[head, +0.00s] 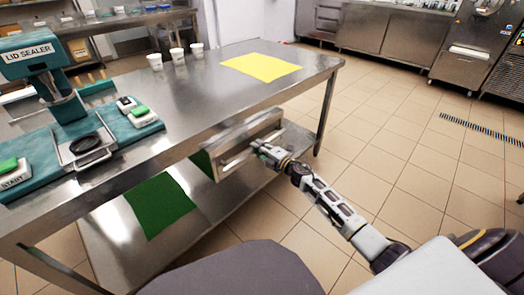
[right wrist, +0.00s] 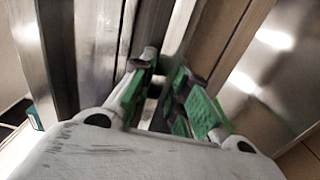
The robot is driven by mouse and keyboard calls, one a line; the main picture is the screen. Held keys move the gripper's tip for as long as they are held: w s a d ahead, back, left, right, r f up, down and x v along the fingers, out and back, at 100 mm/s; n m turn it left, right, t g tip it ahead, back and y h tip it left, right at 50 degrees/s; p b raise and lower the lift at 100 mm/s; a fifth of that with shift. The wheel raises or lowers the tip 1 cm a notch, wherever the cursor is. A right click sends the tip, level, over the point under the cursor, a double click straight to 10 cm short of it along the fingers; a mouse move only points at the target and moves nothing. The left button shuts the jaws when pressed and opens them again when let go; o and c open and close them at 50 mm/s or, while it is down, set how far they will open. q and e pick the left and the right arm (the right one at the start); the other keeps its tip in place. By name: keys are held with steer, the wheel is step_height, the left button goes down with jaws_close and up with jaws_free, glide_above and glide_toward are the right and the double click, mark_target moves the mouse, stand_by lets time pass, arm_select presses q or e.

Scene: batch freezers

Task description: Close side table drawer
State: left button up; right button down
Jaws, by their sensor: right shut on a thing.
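The side table drawer (head: 232,134) juts out from under the near long edge of the steel table (head: 205,92), so it stands open. A long bar handle (head: 238,159) runs across its steel front. My right gripper (head: 264,150) is at the right part of this handle and shut on it. In the right wrist view, the green-padded fingers (right wrist: 167,98) close about the dark bar, with steel surfaces on both sides. The exact contact is partly hidden by the fingers. My left gripper is not in view.
On the tabletop are a lid sealer (head: 42,62), several white cups (head: 155,62) and a yellow sheet (head: 261,67). A green sheet (head: 157,204) lies on the lower shelf (head: 222,205). The tiled floor (head: 400,150) to the right is clear. Steel cabinets (head: 390,35) line the back.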

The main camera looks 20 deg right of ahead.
steer(key=shift+w+r, duration=0.1)
steer(key=shift+w, duration=0.05)
steer(key=c, duration=1.7)
jaws_free()
steer(key=o, duration=0.3)
steer(key=shift+w+a, duration=0.1)
steer(key=shift+w, duration=0.05)
steer(key=shift+o, duration=0.2)
steer(key=shift+s, duration=0.2)
steer(key=v, duration=1.1)
steer(key=shift+s, duration=0.35)
